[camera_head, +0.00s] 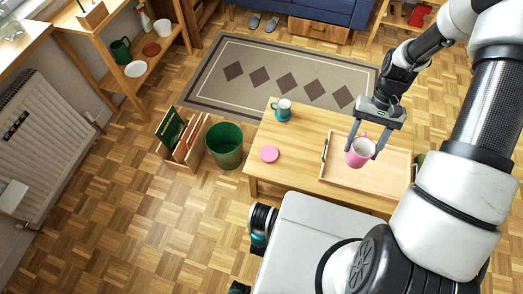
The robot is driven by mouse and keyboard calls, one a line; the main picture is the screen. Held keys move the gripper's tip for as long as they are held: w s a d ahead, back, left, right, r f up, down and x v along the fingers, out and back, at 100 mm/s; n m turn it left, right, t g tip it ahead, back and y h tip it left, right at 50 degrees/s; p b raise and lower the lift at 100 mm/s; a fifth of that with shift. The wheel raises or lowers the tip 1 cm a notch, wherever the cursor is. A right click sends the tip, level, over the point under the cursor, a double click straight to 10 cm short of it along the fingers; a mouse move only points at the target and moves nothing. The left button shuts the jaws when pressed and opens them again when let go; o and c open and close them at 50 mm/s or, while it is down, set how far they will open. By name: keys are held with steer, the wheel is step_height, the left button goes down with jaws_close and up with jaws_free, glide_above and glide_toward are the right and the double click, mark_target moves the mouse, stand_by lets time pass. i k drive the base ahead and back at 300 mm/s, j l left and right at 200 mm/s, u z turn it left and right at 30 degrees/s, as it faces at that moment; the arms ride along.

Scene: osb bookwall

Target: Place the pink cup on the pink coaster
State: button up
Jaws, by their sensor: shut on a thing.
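The pink cup (357,158) has a white inside and is held between the two fingers of my gripper (363,146). It is over the light wooden tray (341,180) on the low wooden table. I cannot tell exactly how high above the tray it is. The pink coaster (269,154) lies flat on the table, left of the tray, with nothing on it. My gripper is to the right of the coaster.
A green bin (225,146) and a wooden crate (181,152) stand on the floor at left.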

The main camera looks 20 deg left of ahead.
mark_target(273, 155)
steer(key=j+u, duration=0.2)
steer(key=j, duration=0.3)
steer(key=i+j+u, duration=0.2)
steer(key=j, duration=0.25)
steer(key=j+u, duration=0.2)
steer(key=j, duration=0.3)
